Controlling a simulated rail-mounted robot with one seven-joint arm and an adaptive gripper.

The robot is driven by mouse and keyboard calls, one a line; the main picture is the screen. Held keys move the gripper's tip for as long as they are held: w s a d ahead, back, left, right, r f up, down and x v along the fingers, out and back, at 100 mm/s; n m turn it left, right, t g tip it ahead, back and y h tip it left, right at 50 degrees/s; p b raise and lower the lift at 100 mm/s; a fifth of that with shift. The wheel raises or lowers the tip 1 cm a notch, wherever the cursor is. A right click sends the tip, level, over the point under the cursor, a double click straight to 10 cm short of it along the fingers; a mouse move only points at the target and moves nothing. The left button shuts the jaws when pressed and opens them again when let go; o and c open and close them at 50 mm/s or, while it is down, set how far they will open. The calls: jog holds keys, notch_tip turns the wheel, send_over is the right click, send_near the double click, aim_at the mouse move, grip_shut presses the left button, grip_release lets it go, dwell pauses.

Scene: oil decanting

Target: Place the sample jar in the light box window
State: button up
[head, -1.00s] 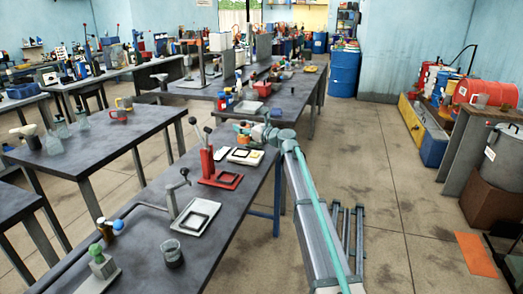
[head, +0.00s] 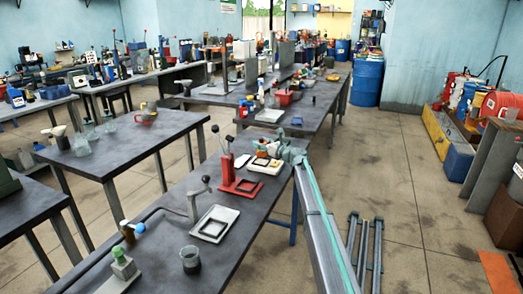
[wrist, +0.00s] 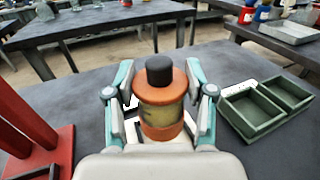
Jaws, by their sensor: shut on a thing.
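The sample jar (wrist: 160,100) has a black top, an orange lid, yellowish contents and an orange base. In the wrist view it stands upright between the fingers of my gripper (wrist: 160,118), which is shut on it. In the head view my gripper (head: 284,153) is small, at the far end of my arm. A white panel with a dark-framed window (head: 266,165), probably the light box, lies on the bench beside it. White edges (wrist: 131,129) show behind the jar in the wrist view. I cannot tell whether the jar touches the panel.
A red stand (head: 238,182) is close by, also at the left of the wrist view (wrist: 38,130). A green two-part tray (wrist: 268,105) is to the right. Nearer along the bench are a white framed plate (head: 214,224) and a dark beaker (head: 190,260).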

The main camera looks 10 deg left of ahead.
jog(key=shift+w+f, duration=0.15)
jog(key=shift+f, duration=0.75)
jog(key=shift+w+f, duration=0.1)
jog(key=shift+f, duration=0.8)
jog(key=shift+f, duration=0.15)
jog(key=o, duration=1.3)
jog(key=b+v, duration=0.1)
jog(key=v, duration=1.1)
